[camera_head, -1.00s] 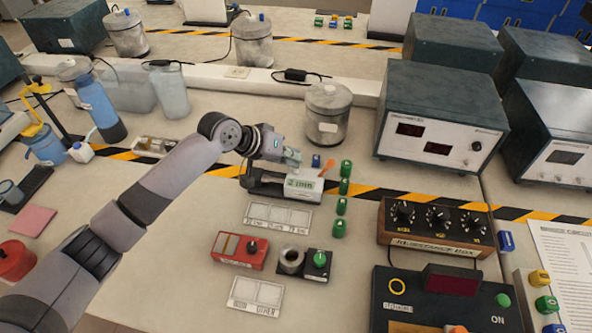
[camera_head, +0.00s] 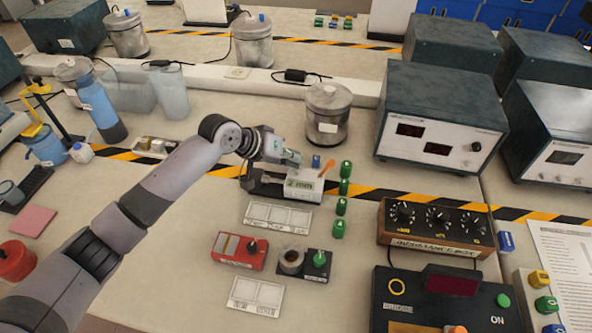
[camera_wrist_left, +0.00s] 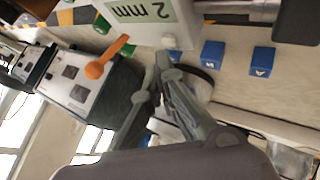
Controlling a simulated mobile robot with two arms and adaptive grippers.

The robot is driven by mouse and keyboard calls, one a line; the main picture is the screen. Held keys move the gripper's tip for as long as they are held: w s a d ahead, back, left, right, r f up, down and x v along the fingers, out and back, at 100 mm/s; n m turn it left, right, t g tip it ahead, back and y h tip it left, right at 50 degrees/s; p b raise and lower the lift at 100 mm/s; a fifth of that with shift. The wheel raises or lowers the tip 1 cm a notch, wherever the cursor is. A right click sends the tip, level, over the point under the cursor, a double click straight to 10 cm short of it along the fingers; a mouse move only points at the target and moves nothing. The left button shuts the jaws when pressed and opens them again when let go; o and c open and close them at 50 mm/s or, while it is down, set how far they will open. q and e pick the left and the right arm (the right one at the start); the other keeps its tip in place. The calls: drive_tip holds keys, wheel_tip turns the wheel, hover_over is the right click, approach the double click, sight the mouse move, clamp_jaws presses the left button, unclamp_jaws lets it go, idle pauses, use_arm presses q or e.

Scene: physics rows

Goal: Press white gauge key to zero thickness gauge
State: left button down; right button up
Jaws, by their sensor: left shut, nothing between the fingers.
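The thickness gauge (camera_head: 305,187) is a white box with a green-grey display reading "2 mm", joined to a dark frame on its left. Its display side fills the top of the left wrist view (camera_wrist_left: 172,22). An orange lever (camera_head: 327,167) sticks out at its right end and shows in the wrist view (camera_wrist_left: 105,62). A small pale round piece (camera_wrist_left: 168,42) on the gauge's edge may be the white key. My left gripper (camera_head: 297,160) is shut and empty, its tips just above and behind the gauge. In the wrist view the fingertips (camera_wrist_left: 155,70) lie near that piece; contact is unclear.
Several green weights (camera_head: 342,187) stand close right of the gauge, and a blue block (camera_head: 315,162) behind it. A lidded metal pot (camera_head: 328,112) stands farther back. In front lie a white tray (camera_head: 277,216) and a red box (camera_head: 239,251).

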sight(294, 171)
use_arm(q)
drive_tip(key=shift+f, duration=0.6)
idle(0.7)
drive_tip(key=shift+r+p, duration=0.8)
drive_tip(key=shift+p, duration=0.25)
wheel_tip(294, 171, up, 5)
drive_tip(key=p, duration=0.5)
idle(0.7)
